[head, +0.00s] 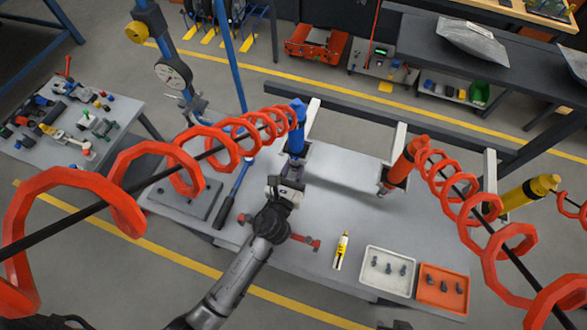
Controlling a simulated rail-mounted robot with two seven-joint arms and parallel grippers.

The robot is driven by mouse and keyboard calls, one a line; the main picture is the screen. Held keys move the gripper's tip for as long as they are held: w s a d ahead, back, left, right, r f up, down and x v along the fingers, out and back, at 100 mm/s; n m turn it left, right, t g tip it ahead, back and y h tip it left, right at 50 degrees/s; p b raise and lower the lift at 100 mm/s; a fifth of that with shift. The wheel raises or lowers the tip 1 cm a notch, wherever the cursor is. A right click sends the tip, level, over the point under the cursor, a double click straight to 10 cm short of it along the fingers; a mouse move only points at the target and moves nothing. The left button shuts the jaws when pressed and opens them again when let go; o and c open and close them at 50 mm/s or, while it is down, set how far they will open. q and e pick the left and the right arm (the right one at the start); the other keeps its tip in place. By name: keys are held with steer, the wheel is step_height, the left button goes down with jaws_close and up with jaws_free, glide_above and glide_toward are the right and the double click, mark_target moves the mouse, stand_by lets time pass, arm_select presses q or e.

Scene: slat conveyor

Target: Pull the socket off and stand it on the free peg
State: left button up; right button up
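A blue hanging tool (296,132) is on a coiled red hose above the grey bench. My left gripper (291,172) is at the lower end of this tool, reaching up from the front of the bench. The fingers and any socket there are too small and partly hidden, so I cannot tell if they are open or shut. A white tray (366,285) and an orange tray (424,299) lie at the bench's front right, each with small dark upright pieces. I cannot tell which are sockets and which are bare pegs. My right gripper is not in view.
A red-orange tool (401,166) and a yellow tool (526,197) hang to the right, with coiled hoses crossing the view. A press (185,195) stands at left. The bench centre (345,200) is clear.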

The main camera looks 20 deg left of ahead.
arm_select(q)
steer(key=shift+c, duration=0.8)
steer(key=shift+f, duration=0.15)
steer(key=shift+f+b, duration=0.7)
